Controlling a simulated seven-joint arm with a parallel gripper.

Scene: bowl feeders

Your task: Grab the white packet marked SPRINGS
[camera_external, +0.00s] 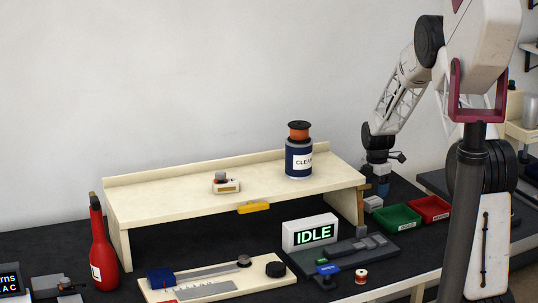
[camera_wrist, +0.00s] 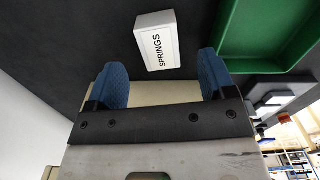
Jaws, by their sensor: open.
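The white packet marked SPRINGS (camera_wrist: 159,42) lies on the dark table in the wrist view, label facing up. It sits just beyond my open fingertips, near the middle between them, and touches neither finger. My gripper (camera_wrist: 160,75) has blue finger pads spread apart with nothing between them. In the external view my gripper (camera_external: 382,187) points down beside the right end of the raised shelf. The packet (camera_external: 373,203) shows there as a small pale block just below and left of the gripper.
A green bin (camera_external: 398,218) stands close beside the packet, and a red bin (camera_external: 430,208) is to its right. The cream shelf (camera_external: 150,205) is on the left, with its end leg near my gripper. An IDLE display (camera_external: 310,233) stands in front.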

